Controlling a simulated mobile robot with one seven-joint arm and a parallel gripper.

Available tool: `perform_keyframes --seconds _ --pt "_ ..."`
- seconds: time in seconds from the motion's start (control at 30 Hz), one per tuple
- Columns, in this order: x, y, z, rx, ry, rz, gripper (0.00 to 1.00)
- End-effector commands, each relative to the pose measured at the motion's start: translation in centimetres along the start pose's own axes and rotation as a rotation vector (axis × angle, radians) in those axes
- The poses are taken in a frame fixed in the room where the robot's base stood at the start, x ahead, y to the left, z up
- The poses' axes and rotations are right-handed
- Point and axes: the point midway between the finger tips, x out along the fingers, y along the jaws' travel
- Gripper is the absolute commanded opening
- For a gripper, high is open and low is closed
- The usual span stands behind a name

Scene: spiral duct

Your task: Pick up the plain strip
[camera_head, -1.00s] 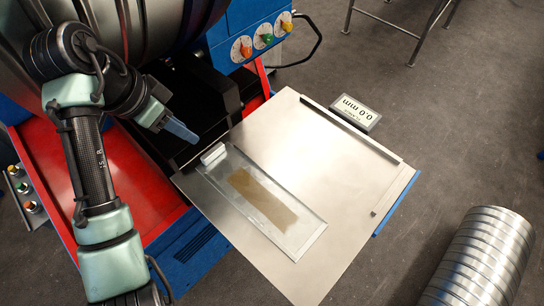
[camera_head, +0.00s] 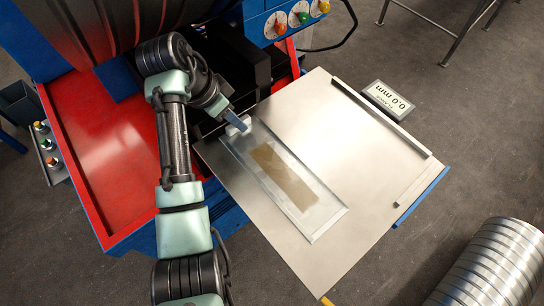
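A flat, pale rectangular piece with a raised-looking border (camera_head: 322,222) lies on the metal table, with a brown rectangular patch (camera_head: 285,175) in its middle. I cannot tell for certain which of these is the plain strip. A small white block (camera_head: 245,121) sits at the far left end of the pale piece. My gripper (camera_head: 238,124) has blue-grey fingers and is right at this block, over or touching it; I cannot tell which. The fingers look close together, but their gap is not visible.
A blue machine with knobs (camera_head: 279,27) stands behind. A spiral duct (camera_head: 490,270) lies lower right.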

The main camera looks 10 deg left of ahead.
Motion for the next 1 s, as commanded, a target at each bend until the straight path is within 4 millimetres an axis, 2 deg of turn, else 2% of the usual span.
perform_keyframes --seconds 0.1,0.33,0.53,1.0 --pt "0.85 0.01 0.04 -0.001 -0.001 0.0 0.36" --pt "1.01 -0.01 0.06 0.0 0.0 -0.001 0.36" --pt "0.98 -0.01 0.05 0.0 0.0 -0.001 0.0" --pt "0.94 -0.02 0.03 0.0 0.001 -0.001 0.0"
